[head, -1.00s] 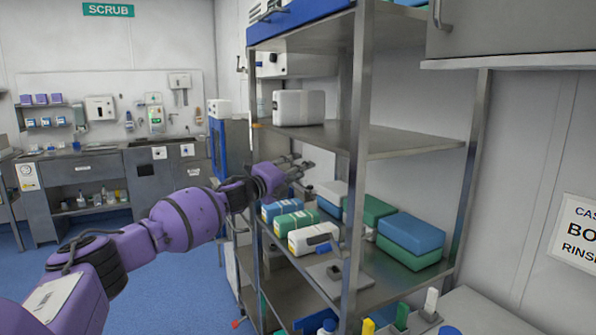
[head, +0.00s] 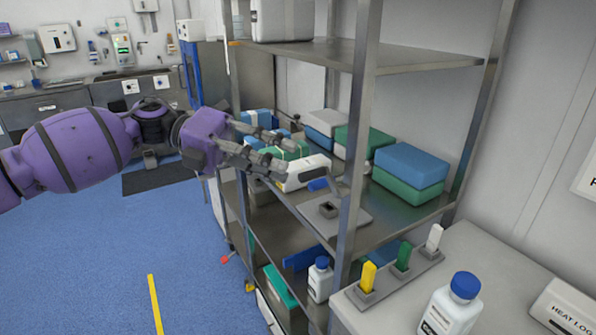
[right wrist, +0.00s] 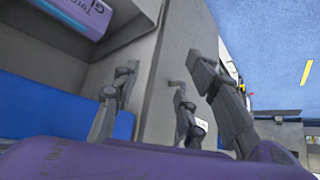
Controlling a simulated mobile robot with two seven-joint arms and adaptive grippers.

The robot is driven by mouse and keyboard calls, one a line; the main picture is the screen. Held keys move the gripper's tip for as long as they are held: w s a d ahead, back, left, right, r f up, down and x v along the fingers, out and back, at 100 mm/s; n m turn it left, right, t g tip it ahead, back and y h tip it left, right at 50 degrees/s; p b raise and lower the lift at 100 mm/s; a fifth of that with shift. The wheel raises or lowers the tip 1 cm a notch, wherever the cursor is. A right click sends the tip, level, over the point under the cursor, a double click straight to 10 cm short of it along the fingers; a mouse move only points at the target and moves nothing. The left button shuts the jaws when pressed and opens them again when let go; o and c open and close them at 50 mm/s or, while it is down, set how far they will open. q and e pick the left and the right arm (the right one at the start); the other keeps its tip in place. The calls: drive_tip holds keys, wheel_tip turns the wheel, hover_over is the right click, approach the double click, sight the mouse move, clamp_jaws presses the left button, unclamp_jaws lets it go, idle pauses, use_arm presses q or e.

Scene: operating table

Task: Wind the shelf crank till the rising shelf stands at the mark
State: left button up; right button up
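My left gripper (head: 276,154) reaches in from the left in the head view, in front of the middle shelf (head: 408,205) of the metal rack. Its fingers are apart and nothing shows between them. I cannot make out a height mark. My right gripper (right wrist: 175,88) shows in the right wrist view with fingers spread and empty, near a grey cabinet wall.
A counter (head: 478,250) at right holds a blue-capped bottle (head: 452,308) and a rack of yellow, green and white tabs (head: 402,262). The blue floor (head: 90,260) at left is clear.

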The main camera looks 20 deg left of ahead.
sight(314, 171)
use_arm(q)
drive_tip(key=p+x, duration=0.1)
drive_tip(key=x, duration=0.5)
drive_tip(key=shift+w+d+r, duration=0.1)
drive_tip(key=shift+d+r, duration=0.05)
drive_tip(key=shift+d, duration=0.1)
drive_tip(key=shift+d+f, duration=0.2)
drive_tip(key=shift+d, duration=0.2)
use_arm(e)
drive_tip(key=shift+s+d+r, duration=0.1)
drive_tip(key=shift+d+r, duration=0.05)
drive_tip(key=shift+r, duration=0.25)
use_arm(q)
drive_tip(key=shift+c, duration=0.4)
drive_tip(key=shift+w, duration=0.1)
clamp_jaws()
use_arm(e)
drive_tip(key=shift+s, duration=0.1)
